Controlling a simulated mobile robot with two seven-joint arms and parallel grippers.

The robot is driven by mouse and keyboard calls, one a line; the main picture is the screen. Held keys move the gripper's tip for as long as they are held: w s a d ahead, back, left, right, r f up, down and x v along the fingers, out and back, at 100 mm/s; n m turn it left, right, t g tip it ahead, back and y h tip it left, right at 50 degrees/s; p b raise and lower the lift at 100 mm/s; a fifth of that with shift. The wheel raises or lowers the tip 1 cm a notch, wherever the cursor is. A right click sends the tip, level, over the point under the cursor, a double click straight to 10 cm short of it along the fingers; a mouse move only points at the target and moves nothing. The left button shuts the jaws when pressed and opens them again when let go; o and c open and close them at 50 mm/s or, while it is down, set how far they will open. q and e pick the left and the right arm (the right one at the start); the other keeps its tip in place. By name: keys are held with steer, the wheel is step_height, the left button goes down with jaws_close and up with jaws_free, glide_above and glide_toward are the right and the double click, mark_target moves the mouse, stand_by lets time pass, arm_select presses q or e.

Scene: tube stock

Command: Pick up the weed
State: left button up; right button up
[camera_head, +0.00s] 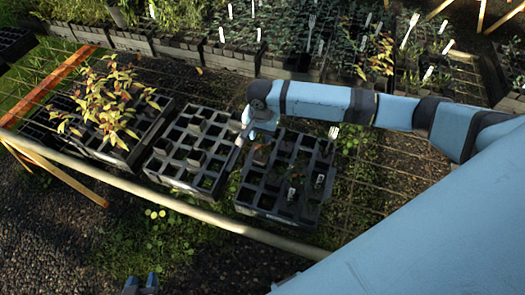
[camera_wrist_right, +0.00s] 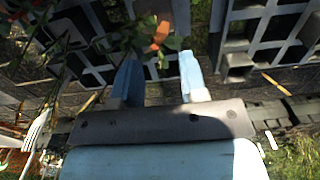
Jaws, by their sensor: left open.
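A small leafy plant with an orange-red part, which looks like the weed (camera_wrist_right: 160,38), shows beyond my right gripper's fingertips in the right wrist view. In the head view a small reddish-green plant (camera_head: 261,148) sits in the right black cell tray (camera_head: 240,208), just right of my right gripper (camera_head: 243,138). In the right wrist view my right gripper (camera_wrist_right: 160,72) has its two blue fingers apart, with no visible grip on the plant. I cannot tell how deep the plant lies between them. My left gripper (camera_head: 141,283) is open and empty at the bottom edge of the head view.
A mostly empty cell tray (camera_head: 190,150) stands left of the right tray, and a tray with a yellow-leaved plant (camera_head: 108,100) stands farther left. Planted trays with white labels and forks fill the back. A wooden rail (camera_head: 180,207) runs along the front of the wire bench.

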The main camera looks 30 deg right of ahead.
mark_target(262, 152)
steer(key=f, duration=0.4)
steer(key=shift+s+d+f, duration=0.15)
steer(key=shift+s+f, duration=0.05)
steer(key=shift+f, duration=0.2)
jaws_close()
